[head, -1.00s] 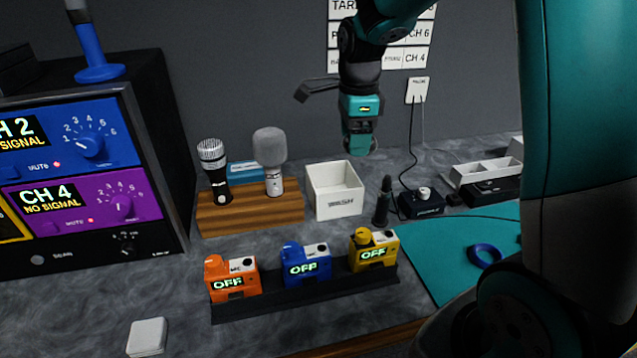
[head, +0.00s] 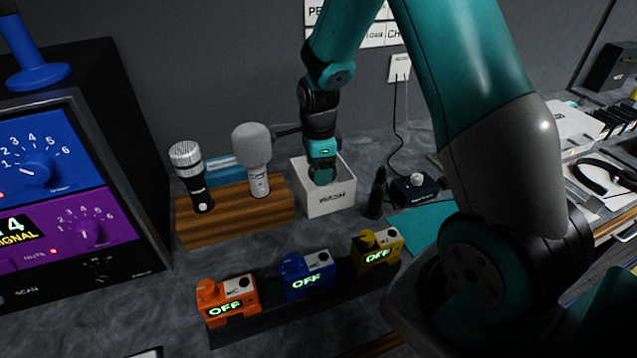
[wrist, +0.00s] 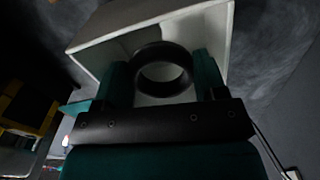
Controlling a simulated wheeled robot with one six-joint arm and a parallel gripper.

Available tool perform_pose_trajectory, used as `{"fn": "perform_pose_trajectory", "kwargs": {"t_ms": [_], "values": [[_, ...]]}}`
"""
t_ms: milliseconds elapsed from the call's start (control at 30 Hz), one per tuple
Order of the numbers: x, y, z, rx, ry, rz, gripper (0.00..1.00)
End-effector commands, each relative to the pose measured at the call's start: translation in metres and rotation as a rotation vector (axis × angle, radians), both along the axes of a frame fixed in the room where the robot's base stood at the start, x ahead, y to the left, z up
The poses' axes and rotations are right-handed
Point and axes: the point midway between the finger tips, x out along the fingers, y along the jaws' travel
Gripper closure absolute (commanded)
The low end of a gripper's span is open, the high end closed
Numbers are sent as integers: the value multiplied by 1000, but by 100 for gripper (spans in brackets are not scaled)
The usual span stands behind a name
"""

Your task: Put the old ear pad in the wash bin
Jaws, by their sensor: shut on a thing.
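The wash bin (head: 331,203) is a white open-topped box marked WASH, standing on the grey counter right of the wooden microphone stand. My gripper (head: 321,180) points down at the bin's opening in the head view, its tips at about rim level or inside. In the wrist view, my gripper (wrist: 165,85) is shut on the old ear pad (wrist: 163,70), a black ring held between the two teal fingers. The bin's white walls (wrist: 218,40) show behind and around the ring. The ear pad is hidden in the head view.
Two microphones (head: 257,160) stand on the wooden block (head: 235,216) left of the bin. A small black bottle-like item (head: 376,195) and a black box (head: 414,192) are close on its right. Orange, blue and yellow packs (head: 306,275) sit in front.

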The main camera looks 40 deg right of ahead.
Motion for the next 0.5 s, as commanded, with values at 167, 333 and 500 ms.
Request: {"fn": "perform_pose_trajectory", "kwargs": {"t_ms": [167, 333, 500], "values": [[0, 1, -19, 0, 1, 2, 57], [0, 1, -41, 0, 3, 2, 57], [0, 1, -57, 0, 0, 2, 57]]}}
